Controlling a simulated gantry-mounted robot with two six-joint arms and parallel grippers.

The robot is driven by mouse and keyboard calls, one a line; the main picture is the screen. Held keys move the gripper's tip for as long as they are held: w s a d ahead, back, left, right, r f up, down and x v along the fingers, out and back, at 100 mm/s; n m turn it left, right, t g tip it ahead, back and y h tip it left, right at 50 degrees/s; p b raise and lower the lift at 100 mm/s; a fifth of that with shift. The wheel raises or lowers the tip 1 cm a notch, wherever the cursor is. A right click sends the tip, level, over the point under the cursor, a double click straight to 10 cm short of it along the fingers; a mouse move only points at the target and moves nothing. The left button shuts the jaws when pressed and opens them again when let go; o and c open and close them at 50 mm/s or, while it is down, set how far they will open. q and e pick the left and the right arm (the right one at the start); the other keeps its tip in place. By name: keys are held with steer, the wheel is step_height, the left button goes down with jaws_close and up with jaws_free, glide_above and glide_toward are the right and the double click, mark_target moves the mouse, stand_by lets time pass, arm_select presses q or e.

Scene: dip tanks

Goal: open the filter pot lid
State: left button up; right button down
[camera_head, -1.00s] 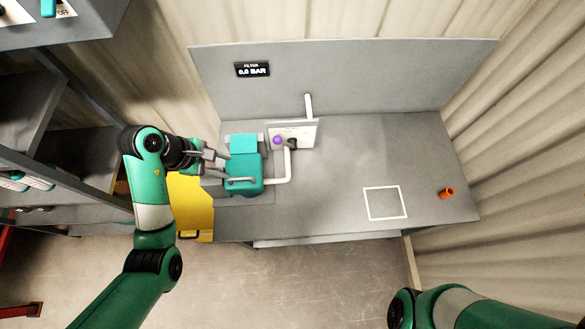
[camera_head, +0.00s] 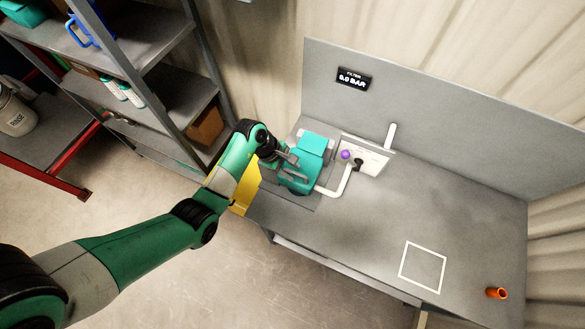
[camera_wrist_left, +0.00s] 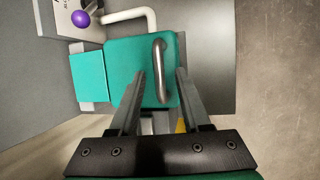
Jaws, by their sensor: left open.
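The filter pot is a teal block (camera_head: 312,143) at the left end of the grey bench. In the left wrist view its teal top (camera_wrist_left: 130,55) carries a grey bar handle (camera_wrist_left: 160,68), and a smaller teal part (camera_wrist_left: 90,76) lies beside it. My left gripper (camera_head: 291,160) is open at the pot's left side and partly covers it. In the left wrist view the handle appears between the fingertips (camera_wrist_left: 161,73); I cannot tell whether they touch it. My right gripper is not in view.
A white pipe (camera_head: 346,180) runs from the pot to a white panel (camera_head: 372,163) with a purple knob (camera_head: 346,155). A display (camera_head: 353,78) reads 0.0 BAR. A yellow piece (camera_head: 243,192) stands by the bench. An orange cup (camera_head: 496,293) is far right. The bench middle is clear.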

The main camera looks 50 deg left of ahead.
arm_select(q)
steer(key=shift+w+d+f, duration=0.15)
steer(key=shift+f, duration=0.2)
jaws_close()
stand_by(1.2)
